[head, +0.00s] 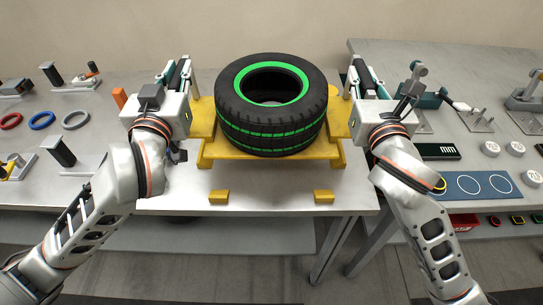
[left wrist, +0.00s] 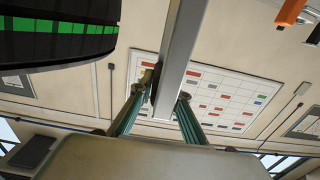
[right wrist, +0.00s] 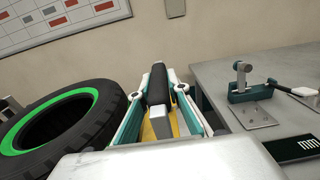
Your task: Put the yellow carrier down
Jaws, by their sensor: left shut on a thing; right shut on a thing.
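The yellow carrier (head: 325,149) is in the middle of the head view, level, with a black tyre with green bands (head: 272,112) lying flat on it. My left gripper (head: 178,76) is at the carrier's left side and my right gripper (head: 360,76) at its right side, both shut on it. In the right wrist view the fingers close around a dark grip (right wrist: 158,85), with yellow below. In the left wrist view the fingers are around a grey bar (left wrist: 177,55). Whether the carrier touches the table is hard to tell.
Two small yellow blocks (head: 219,197) (head: 323,197) sit on the grey table (head: 270,185) near its front edge, before the carrier. Coloured rings (head: 42,120) and fixtures lie at left. A second table at right holds a blue panel (head: 468,185) and several white discs.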

